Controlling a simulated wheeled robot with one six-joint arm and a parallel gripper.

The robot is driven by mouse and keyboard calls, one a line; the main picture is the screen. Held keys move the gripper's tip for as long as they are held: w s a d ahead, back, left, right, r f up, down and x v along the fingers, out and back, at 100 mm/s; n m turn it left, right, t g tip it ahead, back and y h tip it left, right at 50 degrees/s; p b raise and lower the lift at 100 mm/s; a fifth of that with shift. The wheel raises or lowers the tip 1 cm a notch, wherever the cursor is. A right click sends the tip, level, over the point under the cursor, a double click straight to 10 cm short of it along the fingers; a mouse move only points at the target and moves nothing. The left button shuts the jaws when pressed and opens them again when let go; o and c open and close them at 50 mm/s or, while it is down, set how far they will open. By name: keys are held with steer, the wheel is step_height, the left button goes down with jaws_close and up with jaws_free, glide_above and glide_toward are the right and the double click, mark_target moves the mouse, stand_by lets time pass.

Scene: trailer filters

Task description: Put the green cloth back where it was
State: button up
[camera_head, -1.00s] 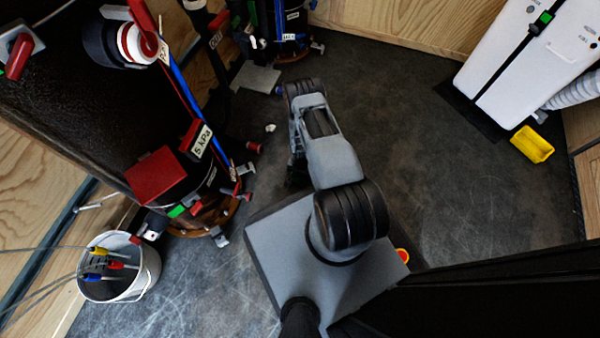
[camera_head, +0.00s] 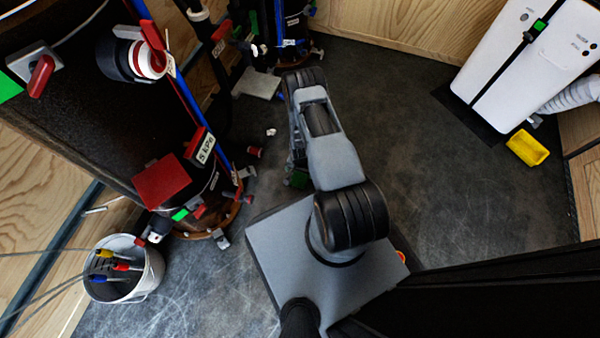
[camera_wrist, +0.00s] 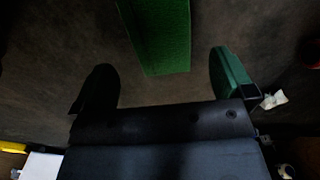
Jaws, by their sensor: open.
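The green cloth (camera_wrist: 162,35) shows in the wrist view as a flat green strip. It comes down from the top edge to a slanted lower end. I cannot tell if it lies on the floor or is raised above it. My gripper (camera_wrist: 160,62) is open, with a dark finger on the left and a green-faced finger on the right. The strip's lower end shows between the fingers, apart from both. In the head view my arm hides most of the gripper. A small dark green patch shows beside the arm, and I cannot tell if it is cloth or finger.
A dark tank (camera_head: 95,130) with valves and tags stands at left. A white bucket (camera_head: 150,275) with cables is at lower left. A white cabinet (camera_head: 520,75) and a yellow block (camera_head: 527,147) are at right. The dark floor (camera_head: 430,170) right of my arm is clear.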

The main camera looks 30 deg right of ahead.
step_height(320, 180, up, 6)
steer(key=p, duration=0.2)
step_height(320, 180, up, 30)
steer(key=n+t, duration=0.1)
steer(key=n, duration=0.3)
glide_above(300, 176)
steer(key=w+a, duration=0.3)
steer(key=w, duration=0.3)
steer(key=s+a+r+n, duration=0.2)
steer(key=s+r, duration=0.6)
steer(key=r, duration=0.1)
steer(key=s+a+r+n+t, duration=0.1)
steer(key=s+a+r+n, duration=0.2)
steer(key=s+r, duration=0.4)
step_height(300, 176, up, 3)
steer(key=shift+s+r+t, duration=0.1)
steer(key=shift+s+t, duration=0.2)
steer(key=shift+s, duration=0.05)
step_height(300, 176, up, 39)
steer(key=t+p, duration=0.1)
steer(key=p, duration=3.6)
steer(key=shift+a, duration=0.15)
